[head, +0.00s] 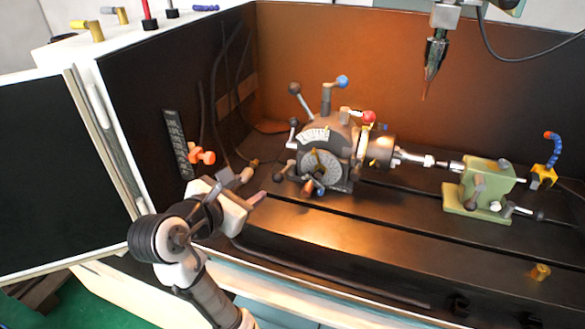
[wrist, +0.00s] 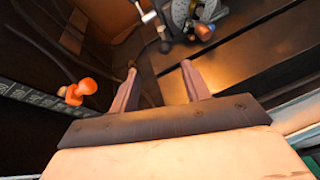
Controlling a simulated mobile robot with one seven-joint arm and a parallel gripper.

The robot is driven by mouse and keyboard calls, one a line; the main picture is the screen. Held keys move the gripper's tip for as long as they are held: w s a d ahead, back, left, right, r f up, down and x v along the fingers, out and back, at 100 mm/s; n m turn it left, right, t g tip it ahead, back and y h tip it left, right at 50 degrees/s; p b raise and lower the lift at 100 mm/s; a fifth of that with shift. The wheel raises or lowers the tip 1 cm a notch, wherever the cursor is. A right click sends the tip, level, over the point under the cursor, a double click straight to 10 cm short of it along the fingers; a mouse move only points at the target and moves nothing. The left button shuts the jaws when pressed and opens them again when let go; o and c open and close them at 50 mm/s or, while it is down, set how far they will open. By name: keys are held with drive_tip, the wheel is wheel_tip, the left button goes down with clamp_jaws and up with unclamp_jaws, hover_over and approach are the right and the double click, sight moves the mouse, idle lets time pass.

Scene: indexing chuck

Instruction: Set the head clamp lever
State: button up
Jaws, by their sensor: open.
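The dividing head (head: 340,138) stands on the dark machine bed and carries several levers. One lever has a blue knob (head: 342,81), one a red knob (head: 369,117), and one a dark knob (head: 295,88) at the upper left. Smaller dark-knobbed levers sit at its left side. I cannot tell which is the head clamp lever. My gripper (head: 251,185) is open and empty, left of and in front of the head, apart from it. In the wrist view my two fingers (wrist: 159,70) point toward the graduated dial (wrist: 183,12), which is cut off at the top edge.
A green tailstock (head: 482,184) stands at the right on the bed. A spindle with a pointed tool (head: 434,62) hangs above. An orange knob (head: 203,156) and a marked black strip (head: 178,143) are on the left wall. The bed's front (head: 330,250) is mostly clear.

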sight(277, 176)
drive_tip(key=x, duration=1.4)
drive_tip(key=shift+s+d+f, duration=0.2)
drive_tip(key=shift+s+d, duration=0.05)
drive_tip(key=shift+d, duration=0.05)
clamp_jaws()
